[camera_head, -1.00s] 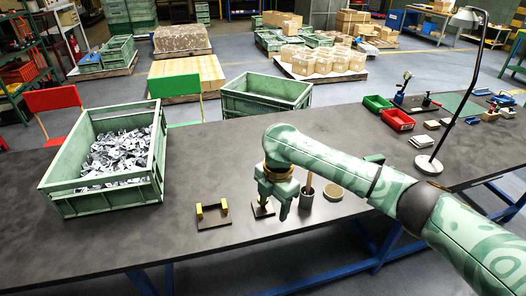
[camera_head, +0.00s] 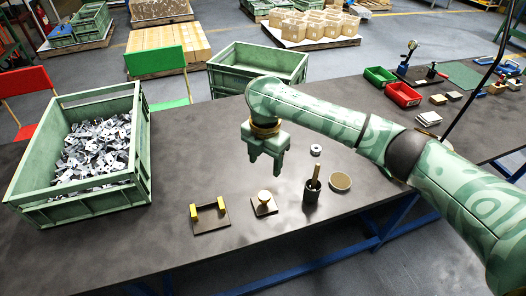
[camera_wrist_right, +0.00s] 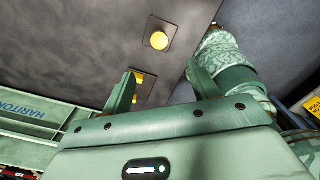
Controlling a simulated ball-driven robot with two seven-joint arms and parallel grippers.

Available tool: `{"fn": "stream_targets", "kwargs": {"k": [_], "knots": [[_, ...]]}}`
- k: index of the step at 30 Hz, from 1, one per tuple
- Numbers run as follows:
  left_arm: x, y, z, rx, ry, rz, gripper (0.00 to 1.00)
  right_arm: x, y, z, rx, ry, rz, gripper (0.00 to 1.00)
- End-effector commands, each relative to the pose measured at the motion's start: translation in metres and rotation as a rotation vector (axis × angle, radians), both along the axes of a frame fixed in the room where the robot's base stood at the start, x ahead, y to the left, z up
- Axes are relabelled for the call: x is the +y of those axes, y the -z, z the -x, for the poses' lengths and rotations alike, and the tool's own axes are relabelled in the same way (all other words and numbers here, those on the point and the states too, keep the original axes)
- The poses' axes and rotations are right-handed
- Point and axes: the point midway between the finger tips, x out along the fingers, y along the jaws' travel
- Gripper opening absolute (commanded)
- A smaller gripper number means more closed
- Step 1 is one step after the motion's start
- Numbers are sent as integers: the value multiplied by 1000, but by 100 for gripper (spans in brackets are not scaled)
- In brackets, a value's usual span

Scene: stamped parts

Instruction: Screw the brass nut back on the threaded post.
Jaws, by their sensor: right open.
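A round brass piece (camera_head: 265,195), which looks like the nut, sits on a small square plate (camera_head: 270,210) on the dark table. It also shows in the right wrist view as a yellow disc (camera_wrist_right: 159,40). I cannot make out the post or any thread beneath it. My right gripper (camera_head: 266,165) is open and empty, above the table and behind the plate in the head view. Its two fingers (camera_wrist_right: 163,90) show apart in the wrist view, with the brass piece beyond them. My left gripper is not in view.
A plate with two yellow uprights (camera_head: 210,216) lies left of the brass piece. A dark cup with a wooden handle (camera_head: 311,196), a round disc (camera_head: 340,181) and a pale ring (camera_head: 316,149) lie right. A green crate of metal parts (camera_head: 140,165) stands left. The front table is clear.

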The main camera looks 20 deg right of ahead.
Motion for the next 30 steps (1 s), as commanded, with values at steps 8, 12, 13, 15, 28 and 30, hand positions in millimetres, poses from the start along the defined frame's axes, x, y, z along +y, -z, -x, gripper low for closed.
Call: {"fn": "stream_targets", "kwargs": {"k": [8, 12, 13, 15, 28, 30], "knots": [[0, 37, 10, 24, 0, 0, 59, 0, 75, 0, 6, 1, 0, 60], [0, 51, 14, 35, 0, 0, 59, 0, 105, 0, 4, 0, 1, 60], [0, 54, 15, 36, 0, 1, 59, 0, 110, 0, 5, 1, 0, 60], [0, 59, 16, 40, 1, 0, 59, 0, 120, 0, 3, -1, 1, 60], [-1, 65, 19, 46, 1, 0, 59, 0, 136, -1, -2, 0, 1, 60], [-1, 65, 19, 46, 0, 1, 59, 0, 136, -1, -2, 0, 1, 60]]}}
